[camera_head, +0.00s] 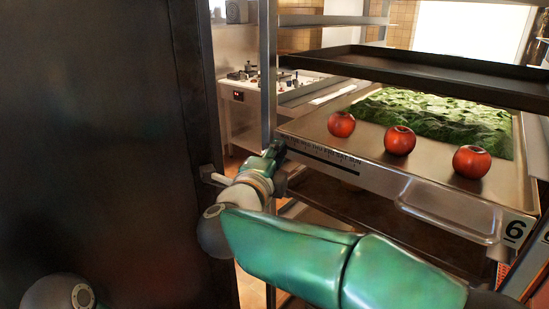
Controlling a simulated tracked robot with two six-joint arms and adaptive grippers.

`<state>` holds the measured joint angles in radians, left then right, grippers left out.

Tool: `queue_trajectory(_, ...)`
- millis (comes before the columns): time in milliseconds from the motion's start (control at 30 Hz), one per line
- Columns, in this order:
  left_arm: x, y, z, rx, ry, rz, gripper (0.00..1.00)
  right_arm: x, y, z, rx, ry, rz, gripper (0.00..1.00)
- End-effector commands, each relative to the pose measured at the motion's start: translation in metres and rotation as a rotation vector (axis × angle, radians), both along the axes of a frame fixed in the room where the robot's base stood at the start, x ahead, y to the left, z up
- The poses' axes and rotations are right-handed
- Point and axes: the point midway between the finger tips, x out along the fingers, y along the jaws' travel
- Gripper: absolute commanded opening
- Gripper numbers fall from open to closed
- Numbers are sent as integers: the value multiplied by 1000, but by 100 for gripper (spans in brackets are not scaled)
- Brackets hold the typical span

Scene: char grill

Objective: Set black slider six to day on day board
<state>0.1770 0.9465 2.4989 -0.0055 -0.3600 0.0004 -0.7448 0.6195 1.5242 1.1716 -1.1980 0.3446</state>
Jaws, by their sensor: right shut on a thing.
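The day board (335,163) is a strip of day names above a dark slot on the front of a metal tray. Its left end is partly covered by my right gripper (276,150). The right gripper comes in from the lower right and is shut at the left end of the slot. Black slider six does not show clearly; the fingers hide what they hold there. A black 6 (516,230) marks the tray's front right corner. My left gripper is not in view.
Three tomatoes (399,140) and green leaves (430,112) lie on the metal tray (463,207). A dark empty tray (430,72) is above it. A large dark panel (100,130) stands left, with a metal handle (208,174) near my right wrist.

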Motion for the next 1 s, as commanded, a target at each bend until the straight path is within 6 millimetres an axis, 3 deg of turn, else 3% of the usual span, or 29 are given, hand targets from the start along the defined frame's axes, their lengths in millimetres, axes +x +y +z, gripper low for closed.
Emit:
queue_trajectory(233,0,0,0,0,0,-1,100,1,3,-3,-1,6,6,0)
queue_trajectory(267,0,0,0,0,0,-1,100,1,3,-3,-1,6,6,28)
queue_trajectory(400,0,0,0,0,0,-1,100,1,2,-3,-1,6,5,52)
queue_trajectory(767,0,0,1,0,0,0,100,-2,0,-1,-1,1,0,52)
queue_trajectory(1000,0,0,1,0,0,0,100,-29,9,0,-2,1,3,52)
